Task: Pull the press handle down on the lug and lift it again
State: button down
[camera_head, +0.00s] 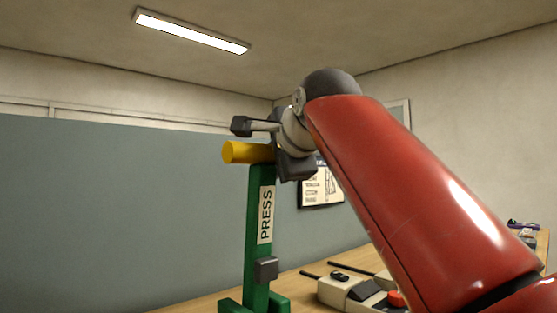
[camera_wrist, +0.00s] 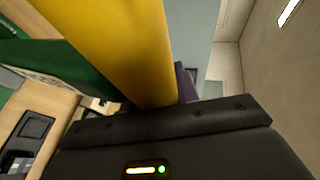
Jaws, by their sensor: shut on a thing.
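The green press (camera_head: 260,220) stands upright on the workbench, with a white PRESS label on its column. Its yellow handle (camera_head: 240,152) sticks out level at the top of the column. My gripper (camera_head: 279,150) is at the handle and is shut on it. In the wrist view the yellow handle (camera_wrist: 125,45) runs large across the picture, right against the dark gripper body. A grey block (camera_head: 266,269) sits low on the column. I cannot make out the lug in either view.
A beige device (camera_head: 345,291) with a red button stands on the wooden bench (camera_head: 205,304) to the right of the press. A poster (camera_head: 322,187) hangs on the wall behind. Small items (camera_head: 524,228) lie at the far right. The space left of the press is clear.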

jog(key=shift+w+a+f, duration=0.15)
jog(key=shift+w+f, duration=0.1)
jog(key=shift+f, duration=0.5)
jog(key=c, duration=1.1)
grip_release()
jog(key=shift+w+a, duration=0.1)
jog(key=shift+a, duration=0.05)
jog(key=shift+o, duration=0.2)
jog(key=shift+r, duration=0.15)
jog(key=shift+r, duration=0.15)
jog(key=v, duration=0.8)
jog(key=shift+b, duration=0.4)
